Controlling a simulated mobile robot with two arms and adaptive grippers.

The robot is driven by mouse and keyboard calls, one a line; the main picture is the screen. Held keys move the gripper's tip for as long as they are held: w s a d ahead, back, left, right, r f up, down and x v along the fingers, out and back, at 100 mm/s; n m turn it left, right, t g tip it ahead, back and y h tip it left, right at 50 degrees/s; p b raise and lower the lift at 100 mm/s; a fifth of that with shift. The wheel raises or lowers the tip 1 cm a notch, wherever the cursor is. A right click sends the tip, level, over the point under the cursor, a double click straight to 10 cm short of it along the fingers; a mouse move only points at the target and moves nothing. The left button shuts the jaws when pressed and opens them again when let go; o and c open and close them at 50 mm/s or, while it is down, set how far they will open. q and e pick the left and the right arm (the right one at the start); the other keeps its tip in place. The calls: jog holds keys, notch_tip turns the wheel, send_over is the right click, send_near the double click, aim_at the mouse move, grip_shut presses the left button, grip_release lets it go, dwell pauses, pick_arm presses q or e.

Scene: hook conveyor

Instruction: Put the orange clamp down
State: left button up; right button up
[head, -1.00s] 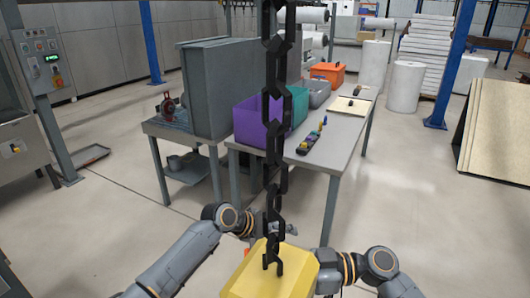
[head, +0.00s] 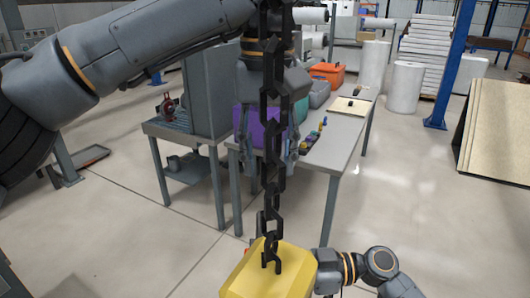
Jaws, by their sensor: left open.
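My left gripper (head: 267,150) hangs fingers down in the middle of the head view, behind the black chain. Its fingers are spread to either side of the chain, and I see nothing between them apart from the chain in front. I cannot make out the orange clamp for sure. A small orange patch (head: 252,243) shows at the upper left edge of the yellow block (head: 267,275), too small and covered to name. My right arm comes in at the lower right, and its gripper is hidden behind the yellow block.
The black chain (head: 270,125) hangs down to the yellow block. Behind it, a grey table (head: 335,150) bears a purple bin (head: 257,133), an orange bin (head: 328,72), a grey bin (head: 318,93) and small coloured items (head: 313,137).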

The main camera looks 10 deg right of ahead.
aim_at(262, 215)
jog(key=shift+r, duration=0.2)
pick_arm(q)
jog(key=shift+y, duration=0.3)
jog(key=f, duration=0.7)
jog(key=a+f, duration=0.1)
jog(key=f, duration=0.3)
jog(key=shift+s+f, duration=0.25)
jog(key=shift+s, duration=0.05)
pick_arm(e)
jog(key=shift+w, duration=0.1)
pick_arm(q)
grip_shut()
jog(key=shift+r, duration=0.15)
pick_arm(e)
jog(key=o, duration=1.9)
jog(key=shift+c, duration=0.2)
jog(key=shift+f, duration=0.1)
